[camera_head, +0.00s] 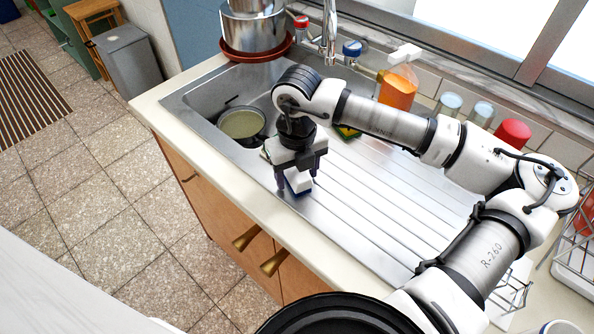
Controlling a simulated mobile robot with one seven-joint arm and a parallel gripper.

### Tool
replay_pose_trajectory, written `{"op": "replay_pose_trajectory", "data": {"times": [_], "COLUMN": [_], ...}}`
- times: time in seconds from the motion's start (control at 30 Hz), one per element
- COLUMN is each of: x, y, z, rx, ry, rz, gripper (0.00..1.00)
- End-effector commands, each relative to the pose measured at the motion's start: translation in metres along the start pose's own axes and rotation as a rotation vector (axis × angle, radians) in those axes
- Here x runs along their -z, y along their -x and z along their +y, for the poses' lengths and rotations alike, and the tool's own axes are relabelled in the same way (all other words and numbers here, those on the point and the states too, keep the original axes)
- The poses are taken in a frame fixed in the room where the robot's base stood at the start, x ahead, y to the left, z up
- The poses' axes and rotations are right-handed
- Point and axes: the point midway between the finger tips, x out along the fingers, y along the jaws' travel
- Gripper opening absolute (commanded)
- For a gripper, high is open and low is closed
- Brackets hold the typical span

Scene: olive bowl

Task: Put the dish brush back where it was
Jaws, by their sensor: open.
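My gripper (299,178) is over the front edge of the ribbed drainboard, just right of the sink basin, with its fingers pointing down and apart. A small blue and white thing (298,183), which looks like the dish brush, shows between and below the fingers. Most of it is hidden by my gripper, so its handle and full shape cannot be made out. I cannot tell whether the fingers touch it. An olive bowl (242,123) sits in the sink basin, left of my gripper.
A yellow-green sponge (346,131) lies behind my gripper, partly hidden by my arm. Metal pots (253,28) stand on a red dish behind the sink. An orange soap bottle (398,86) and jars line the back wall. The drainboard (352,205) is clear at front right.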

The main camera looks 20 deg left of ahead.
Motion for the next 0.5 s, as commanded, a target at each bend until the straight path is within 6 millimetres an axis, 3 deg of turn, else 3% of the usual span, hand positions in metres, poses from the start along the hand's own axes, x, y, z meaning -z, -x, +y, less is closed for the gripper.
{"op": "replay_pose_trajectory", "data": {"times": [0.27,0.5], "x": [-0.001,-0.001], "y": [0.007,0.056], "z": [-0.001,-0.001], "rx": [0.003,0.005], "ry": [-0.001,-0.002], "rz": [-0.002,-0.003], "gripper": [0.59,0.59]}}
